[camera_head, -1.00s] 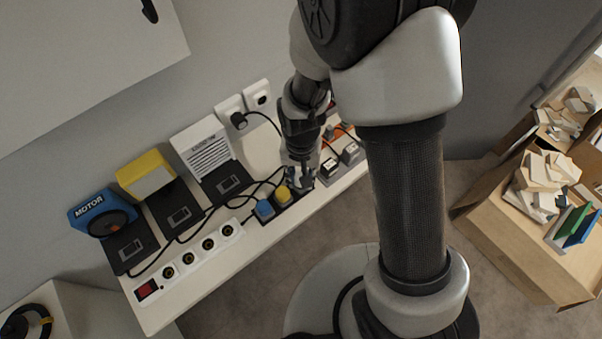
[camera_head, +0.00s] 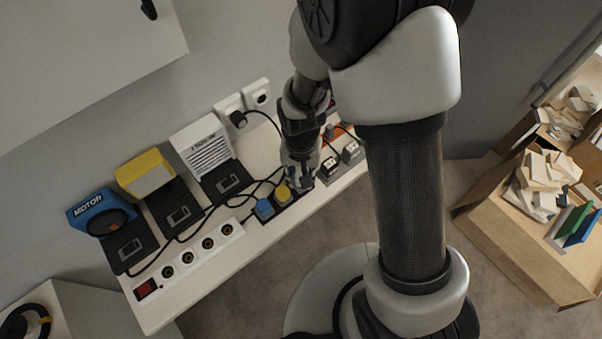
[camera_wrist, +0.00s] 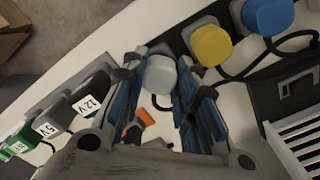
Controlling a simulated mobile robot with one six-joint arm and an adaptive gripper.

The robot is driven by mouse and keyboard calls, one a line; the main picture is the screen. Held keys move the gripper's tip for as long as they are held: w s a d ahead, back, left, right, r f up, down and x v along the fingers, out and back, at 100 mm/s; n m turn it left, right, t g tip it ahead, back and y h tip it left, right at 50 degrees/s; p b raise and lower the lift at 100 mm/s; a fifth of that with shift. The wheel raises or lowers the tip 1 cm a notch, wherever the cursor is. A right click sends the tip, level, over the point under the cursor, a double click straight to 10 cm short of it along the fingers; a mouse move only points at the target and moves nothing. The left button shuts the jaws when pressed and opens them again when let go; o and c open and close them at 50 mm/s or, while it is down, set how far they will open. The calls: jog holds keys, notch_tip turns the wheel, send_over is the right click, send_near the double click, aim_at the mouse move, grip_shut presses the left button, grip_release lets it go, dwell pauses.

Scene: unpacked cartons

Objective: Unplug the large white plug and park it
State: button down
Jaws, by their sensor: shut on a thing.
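The large white plug (camera_wrist: 160,76) stands on the black socket strip (camera_wrist: 180,42) beside the yellow plug (camera_wrist: 211,46) and the blue plug (camera_wrist: 268,14). My gripper (camera_wrist: 158,84) is shut on the white plug, with one blue-padded finger on each side. In the head view my gripper (camera_head: 301,183) reaches down onto the strip beside the yellow plug (camera_head: 283,193) and the blue plug (camera_head: 263,208), and it hides the white plug. I cannot tell how far the plug sits in its socket.
Adapters labelled 12V (camera_wrist: 89,97) and 5V (camera_wrist: 45,128) stand close beside the gripper. A white power strip (camera_head: 188,262) with several empty sockets lies at the bench's front left. Black cables run behind the plugs. An orange object (camera_wrist: 133,134) lies nearby.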

jog(key=shift+f, duration=0.3)
jog(key=c, duration=1.2)
grip_release()
jog(key=shift+r, duration=0.15)
notch_tip(320, 180, up, 12)
jog(key=shift+f, duration=0.1)
jog(key=s+d+r+t, duration=0.1)
jog(key=s+d+r, duration=0.2)
jog(key=s+r, duration=0.1)
jog(key=s+d+r+n+t, duration=0.1)
jog(key=s+d+r+t, duration=0.1)
jog(key=s+d+r, duration=0.2)
jog(key=s+d+r+n+t, duration=0.1)
jog(key=s+d+r, duration=0.3)
jog(key=r, duration=0.4)
jog(key=shift+s+r+t, duration=0.25)
jog(key=shift+s+t, duration=0.05)
jog(key=shift+s, duration=0.45)
